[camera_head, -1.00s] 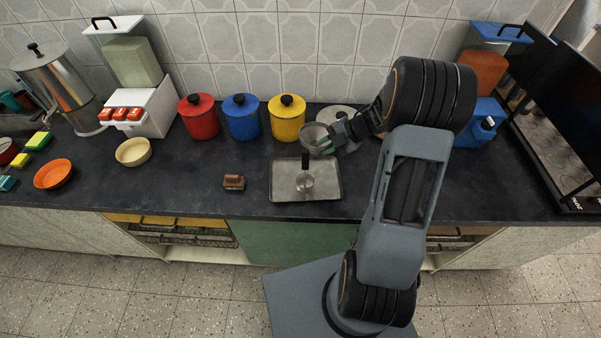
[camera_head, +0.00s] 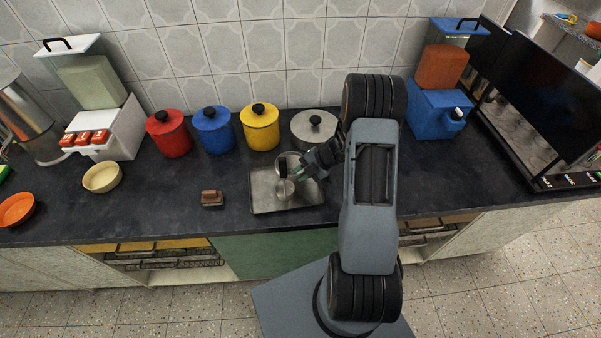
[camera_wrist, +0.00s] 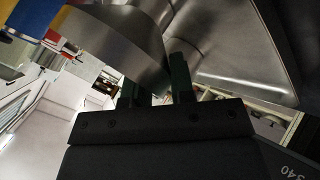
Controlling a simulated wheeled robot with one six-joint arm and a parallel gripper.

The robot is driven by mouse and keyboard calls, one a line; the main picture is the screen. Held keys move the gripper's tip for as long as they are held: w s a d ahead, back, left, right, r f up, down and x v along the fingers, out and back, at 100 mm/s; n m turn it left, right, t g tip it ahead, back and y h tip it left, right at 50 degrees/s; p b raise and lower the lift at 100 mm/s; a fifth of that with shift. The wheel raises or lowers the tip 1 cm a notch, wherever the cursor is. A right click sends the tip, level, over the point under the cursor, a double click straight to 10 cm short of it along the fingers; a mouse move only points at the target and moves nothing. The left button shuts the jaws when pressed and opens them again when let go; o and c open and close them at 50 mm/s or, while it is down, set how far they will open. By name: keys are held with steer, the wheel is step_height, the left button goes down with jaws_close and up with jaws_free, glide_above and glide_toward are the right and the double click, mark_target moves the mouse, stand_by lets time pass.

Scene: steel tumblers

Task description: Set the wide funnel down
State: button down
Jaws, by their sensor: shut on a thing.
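The wide funnel (camera_head: 289,159) is a grey steel round piece in my gripper, at the back edge of the steel tray (camera_head: 262,204). My gripper (camera_head: 309,168) is shut on its right side. In the wrist view the funnel's curved metal wall (camera_wrist: 125,45) shows large beside the dark green fingers of the gripper (camera_wrist: 157,88). A small steel vessel (camera_head: 284,189) stands on the tray, just in front of the funnel. I cannot tell whether the funnel touches the tray or the vessel.
A lidded steel pot (camera_head: 313,128) stands behind my gripper, beside yellow (camera_head: 260,130), blue (camera_head: 213,132) and red (camera_head: 170,135) canisters. A brown block-like thing (camera_head: 211,199) lies left of the tray. The counter between it and the cream bowl (camera_head: 102,177) is bare.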

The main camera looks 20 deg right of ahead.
steer(key=c, duration=1)
jaws_free()
steer(key=b+v, duration=0.1)
steer(key=v, duration=1)
steer(key=w+r+m+t+h, duration=0.35)
steer(key=r+m+h, duration=0.3)
steer(key=r, duration=0.35)
steer(key=w+r+m+t+h, duration=0.2)
steer(key=r+m+t+h, duration=0.4)
steer(key=r, duration=0.4)
steer(key=s+a+m+g+y, duration=0.1)
steer(key=s+a+m+g, duration=0.2)
steer(key=s, duration=0.3)
steer(key=s+a+f+m+g+y, duration=0.1)
steer(key=s+a+m+g, duration=0.1)
steer(key=s+a+m, duration=0.3)
steer(key=s+a+f+m+g+y, duration=0.1)
steer(key=s+a+m+g+y, duration=0.1)
steer(key=s+a, duration=0.4)
steer(key=shift+s+f+m+g, duration=0.1)
steer(key=shift+s+m+g, duration=0.35)
steer(key=shift+s+m, duration=0.3)
steer(key=shift+s+f+m+g, duration=0.15)
steer(key=shift+s+m+g, duration=0.25)
steer(key=shift+s+m, duration=0.35)
